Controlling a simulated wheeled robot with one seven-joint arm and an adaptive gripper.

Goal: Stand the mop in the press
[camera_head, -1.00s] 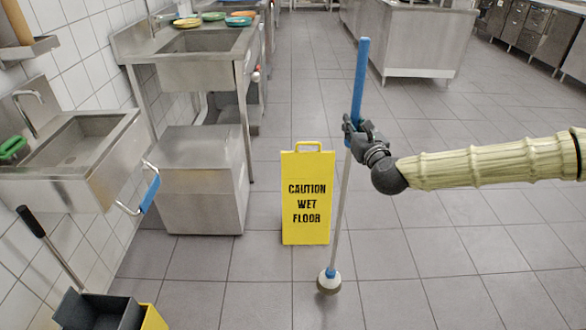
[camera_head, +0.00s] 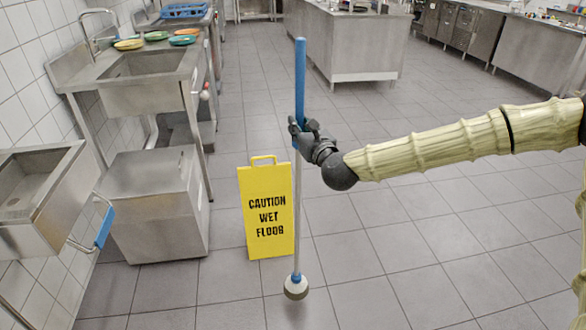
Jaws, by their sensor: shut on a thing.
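The mop (camera_head: 299,210) has a blue upper handle, a grey shaft and a round white-and-grey head. It hangs nearly upright in front of my body, its head low over the tiles; I cannot tell whether it touches them. My gripper (camera_head: 298,130) is shut around the lower part of the blue handle, and my arm reaches in from the right. The mop bucket with its press is not in view now; only part of a thin handle shows at the lower left edge.
A yellow wet-floor sign (camera_head: 266,212) stands just left of the mop shaft. A steel cabinet (camera_head: 155,205) and a wall sink (camera_head: 40,200) with a blue-gripped rail line the left. A steel counter (camera_head: 355,50) stands at the back. The floor at right is open.

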